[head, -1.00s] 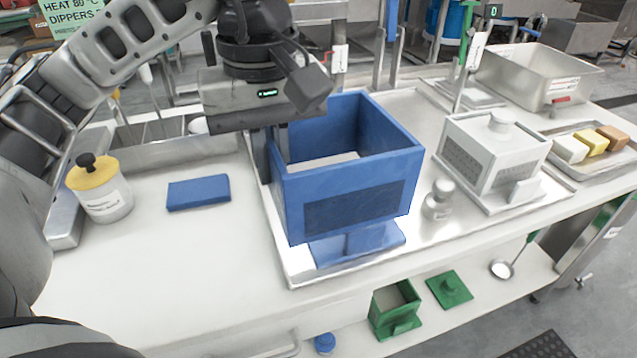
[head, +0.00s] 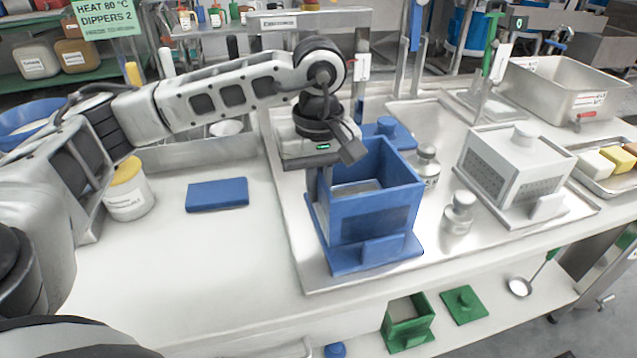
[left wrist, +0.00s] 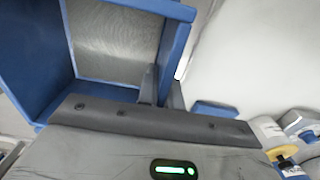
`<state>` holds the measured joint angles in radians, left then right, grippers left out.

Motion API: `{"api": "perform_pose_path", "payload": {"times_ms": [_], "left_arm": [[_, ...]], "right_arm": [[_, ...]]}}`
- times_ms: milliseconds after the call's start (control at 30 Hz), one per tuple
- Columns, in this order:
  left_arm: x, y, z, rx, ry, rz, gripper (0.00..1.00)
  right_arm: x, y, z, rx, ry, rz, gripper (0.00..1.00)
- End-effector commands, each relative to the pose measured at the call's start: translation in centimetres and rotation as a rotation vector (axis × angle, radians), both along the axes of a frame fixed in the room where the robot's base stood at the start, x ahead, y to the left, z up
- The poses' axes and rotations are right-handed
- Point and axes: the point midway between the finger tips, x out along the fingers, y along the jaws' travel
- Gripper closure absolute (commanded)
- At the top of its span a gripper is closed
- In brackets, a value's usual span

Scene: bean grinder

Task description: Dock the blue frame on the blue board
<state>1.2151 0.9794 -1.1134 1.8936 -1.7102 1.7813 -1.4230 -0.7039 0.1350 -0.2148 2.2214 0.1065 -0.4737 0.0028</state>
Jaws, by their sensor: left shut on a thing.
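The blue frame (head: 388,222), an open box with a dark front panel, stands upright over the blue board (head: 345,263). The board shows at the frame's front and left side. The frame's bottom edge appears to be at the board, but I cannot tell whether it is fully seated. My left gripper (head: 320,182) is shut on the frame's left wall. In the left wrist view my left gripper (left wrist: 161,88) grips the wall of the blue frame (left wrist: 120,88), and a grey metal surface shows through the opening. My right gripper is not in view.
A blue knobbed piece (head: 390,130) lies behind the frame. Metal weights (head: 459,213) and a white box (head: 510,160) stand right. A blue block (head: 217,194) and a yellow-lidded jar (head: 128,192) are left. The front left counter is clear.

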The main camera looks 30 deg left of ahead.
Motion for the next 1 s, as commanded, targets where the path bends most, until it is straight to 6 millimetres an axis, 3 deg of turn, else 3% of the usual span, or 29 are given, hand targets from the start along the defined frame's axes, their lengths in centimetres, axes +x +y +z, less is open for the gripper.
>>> {"api": "perform_pose_path", "payload": {"times_ms": [633, 733, 1000], "left_arm": [[0.0, 0.0, -1.2, -0.001, -0.003, 0.000, 1.00], [0.0, 0.0, -1.1, -0.001, -0.002, 0.000, 0.71], [0.0, 0.0, -1.1, 0.000, -0.001, 0.000, 0.71]], "right_arm": [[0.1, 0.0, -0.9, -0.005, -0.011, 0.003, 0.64], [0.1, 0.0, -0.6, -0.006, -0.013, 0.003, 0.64], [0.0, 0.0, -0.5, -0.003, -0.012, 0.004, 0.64]]}}
